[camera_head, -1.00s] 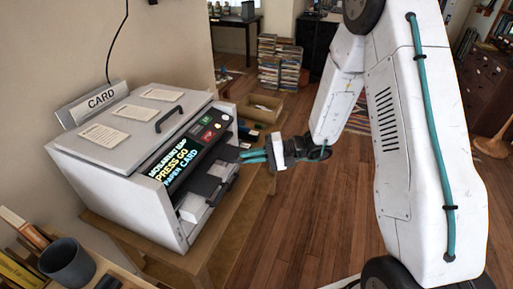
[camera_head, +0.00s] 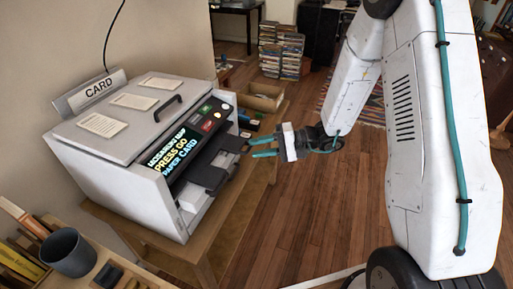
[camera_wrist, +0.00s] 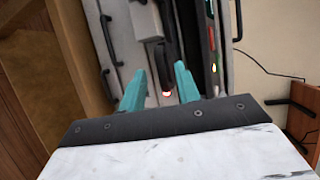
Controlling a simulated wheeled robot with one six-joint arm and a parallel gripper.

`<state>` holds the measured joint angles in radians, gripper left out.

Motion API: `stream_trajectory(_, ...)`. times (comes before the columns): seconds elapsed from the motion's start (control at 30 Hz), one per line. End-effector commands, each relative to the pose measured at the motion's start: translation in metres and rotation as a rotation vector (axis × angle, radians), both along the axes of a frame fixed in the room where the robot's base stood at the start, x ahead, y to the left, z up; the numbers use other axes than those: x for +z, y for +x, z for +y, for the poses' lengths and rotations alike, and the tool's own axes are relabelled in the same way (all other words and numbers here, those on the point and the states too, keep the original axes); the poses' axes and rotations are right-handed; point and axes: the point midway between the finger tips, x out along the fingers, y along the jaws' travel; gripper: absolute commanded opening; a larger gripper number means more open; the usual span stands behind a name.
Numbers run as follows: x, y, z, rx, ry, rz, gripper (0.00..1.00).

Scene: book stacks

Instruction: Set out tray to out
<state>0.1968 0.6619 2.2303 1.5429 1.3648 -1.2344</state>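The grey copier-like machine (camera_head: 120,165) stands on a wooden table at left, with a "CARD" sign on top. Its lit display (camera_head: 177,158) reads "PRESS GO" and "PAPER CARD". A dark flat tray (camera_head: 207,177) and a pale ledge (camera_head: 200,200) stick out of its front. Another small dark piece (camera_head: 232,143) juts out farther along. I cannot tell which one is the out tray. My gripper (camera_head: 250,148) is open, its teal fingers pointing at the front near that farther piece. In the wrist view, a black part with a red light (camera_wrist: 167,70) shows ahead between the parted fingertips; contact is unclear.
A dark mug (camera_head: 68,252) stands on a shelf with books at lower left. Behind the machine are a cardboard box (camera_head: 262,97) and stacked books (camera_head: 281,55). The wooden floor (camera_head: 300,210) right of the table is clear.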

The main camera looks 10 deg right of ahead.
Motion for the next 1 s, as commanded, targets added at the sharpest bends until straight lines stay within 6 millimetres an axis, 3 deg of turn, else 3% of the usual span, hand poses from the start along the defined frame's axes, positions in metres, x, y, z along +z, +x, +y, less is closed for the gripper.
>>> stream_trajectory(0.2, 0.008, -0.008, -0.040, -0.007, -0.001, 0.000, 0.32)
stream_trajectory(0.4, 0.012, -0.013, -0.060, -0.003, -0.001, 0.001, 0.32)
stream_trajectory(1.0, 0.013, -0.014, -0.063, -0.008, 0.006, 0.030, 0.32)
